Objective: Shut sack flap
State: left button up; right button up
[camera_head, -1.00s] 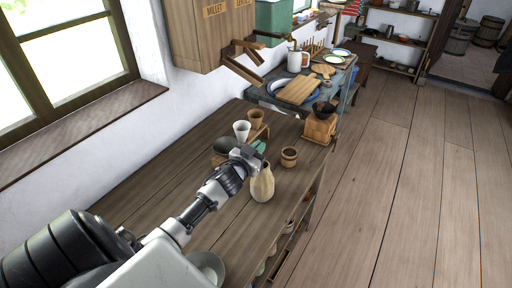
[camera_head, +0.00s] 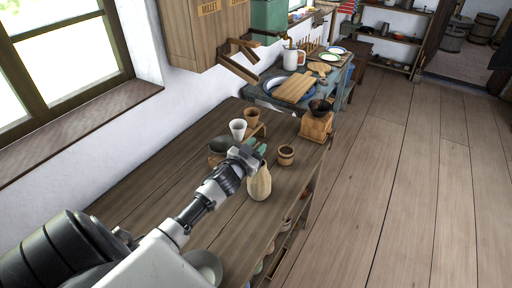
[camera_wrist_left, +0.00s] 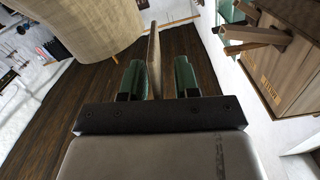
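A pale tan, vase-shaped body (camera_head: 260,184), which looks like the sack, stands upright on the wooden bench. A large tan woven-looking surface, likely the same sack, fills the upper left of the left wrist view (camera_wrist_left: 85,25). My left gripper (camera_head: 256,149) is just above and behind its neck in the head view. In the left wrist view, its green fingers (camera_wrist_left: 158,78) are apart. A thin brown upright piece (camera_wrist_left: 153,55), perhaps the flap, shows between or just beyond them. I cannot tell whether they touch it. My right gripper is out of view.
On the bench (camera_head: 165,165) are a white cup (camera_head: 238,129), a brown cup (camera_head: 252,116), a small wooden pot (camera_head: 286,155) and a grinder (camera_head: 317,124). A wall cabinet (camera_head: 210,35) hangs above. The floor to the right is clear.

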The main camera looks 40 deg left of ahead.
pick_arm(q)
jog(key=shift+s, duration=0.1)
jog(key=shift+s+f, duration=0.1)
jog(key=shift+s, duration=0.2)
jog(key=s+d+b, duration=0.1)
jog(key=s+b, duration=0.1)
jog(key=s, duration=0.8)
